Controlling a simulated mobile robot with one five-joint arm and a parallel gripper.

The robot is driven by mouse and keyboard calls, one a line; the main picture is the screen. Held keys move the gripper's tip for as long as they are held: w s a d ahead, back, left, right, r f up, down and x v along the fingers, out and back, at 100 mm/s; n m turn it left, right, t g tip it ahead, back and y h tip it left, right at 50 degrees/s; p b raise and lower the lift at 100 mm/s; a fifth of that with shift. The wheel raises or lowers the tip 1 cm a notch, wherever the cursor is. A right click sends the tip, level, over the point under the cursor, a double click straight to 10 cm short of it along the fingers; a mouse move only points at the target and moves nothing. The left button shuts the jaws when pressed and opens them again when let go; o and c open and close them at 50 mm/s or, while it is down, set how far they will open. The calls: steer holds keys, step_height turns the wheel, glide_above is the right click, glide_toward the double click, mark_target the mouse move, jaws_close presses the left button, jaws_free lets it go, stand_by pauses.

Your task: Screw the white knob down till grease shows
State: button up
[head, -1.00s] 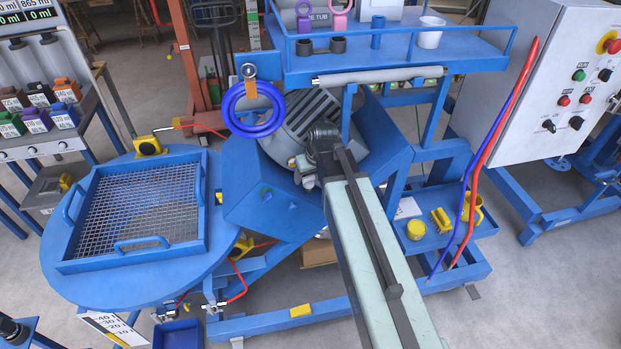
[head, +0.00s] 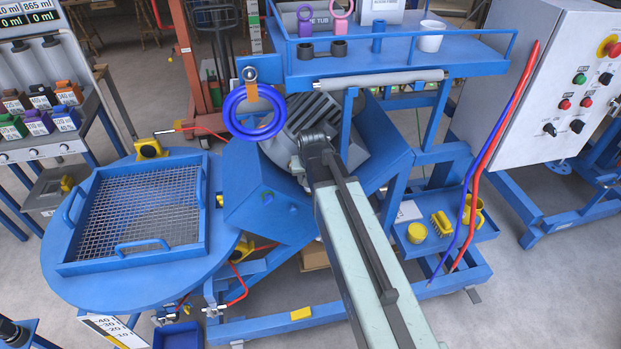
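I cannot make out a white knob or any grease in the head view. My arm reaches up the middle of the view to the blue mixer housing (head: 262,182), in front of the ribbed grey motor (head: 352,128). My gripper (head: 299,168) is at the far end of the arm, by the lower left of the motor. The dark wrist and the arm hide most of it, so its fingers and anything between them do not show clearly.
A round blue table (head: 120,288) with a mesh-bottomed tray (head: 206,215) stands at left. A blue ring (head: 231,117) hangs left of the motor. A shelf (head: 466,52) with a white cup (head: 431,36) is above. A control cabinet (head: 525,85) and red and blue hoses stand at right.

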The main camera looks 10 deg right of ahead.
steer(key=m, duration=0.2)
steer(key=m+h, duration=0.1)
steer(key=m, duration=0.1)
steer(key=shift+w+a+m+g+h, duration=0.1)
steer(key=shift+a+m+g+h, duration=0.1)
steer(key=shift+m+g+h, duration=0.5)
steer(key=shift+m+h, duration=0.2)
steer(key=shift+m, duration=1)
steer(key=o, duration=1.4)
